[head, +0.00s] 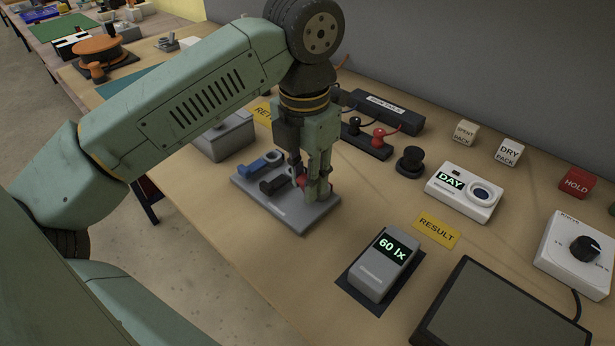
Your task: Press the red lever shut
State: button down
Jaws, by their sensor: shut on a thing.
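A grey plate (296,220) lies on the table below my arm and bears a row of levers. A blue lever (259,164) is at its left and a black lever (275,184) is beside it. The red lever (302,181) is at the right end of the row, mostly hidden by my fingers, so how far it is tilted cannot be told. My gripper (312,186) points down over the plate and is shut on the red lever.
A meter (386,264) reading 60 lx stands to the right on a dark mat. A yellow RESULT card (437,229), a white DAY device (463,193) and a black knob (410,161) lie beyond. A grey box (223,137) is behind the plate. The table just right of the plate is clear.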

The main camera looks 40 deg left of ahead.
aim_at(292, 216)
jog(key=t+b, duration=0.1)
jog(key=b, duration=0.1)
jog(key=s+f+t+b, duration=0.1)
jog(key=b, duration=0.2)
jog(key=shift+a+f+t+b, duration=0.1)
jog(key=shift+f+t+b, duration=0.1)
jog(key=shift+t+b, duration=0.1)
jog(key=t+b, duration=0.1)
jog(key=b, duration=0.2)
jog(key=s+f+t+b, duration=0.1)
jog(key=t+b, duration=0.1)
jog(key=b, duration=0.2)
jog(key=shift+s+a+t+h+b, duration=0.1)
jog(key=shift+s+t+h+b, duration=0.05)
jog(key=shift+t+h+b, duration=0.2)
jog(key=t+b, duration=0.1)
jog(key=b, duration=0.1)
jog(key=s+t+b, duration=0.1)
jog(key=b, duration=0.2)
jog(key=shift+f+t+h+b, duration=0.15)
jog(key=shift+t+h+b, duration=0.1)
jog(key=shift+t+b, duration=0.1)
jog(key=t+b, duration=0.1)
jog(key=b, duration=0.1)
jog(key=shift+s+b, duration=0.1)
jog(key=shift+b, duration=0.2)
jog(key=shift+t, duration=0.3)
jog(key=c, duration=1.4)
grip_release()
jog(key=shift+o, duration=0.2)
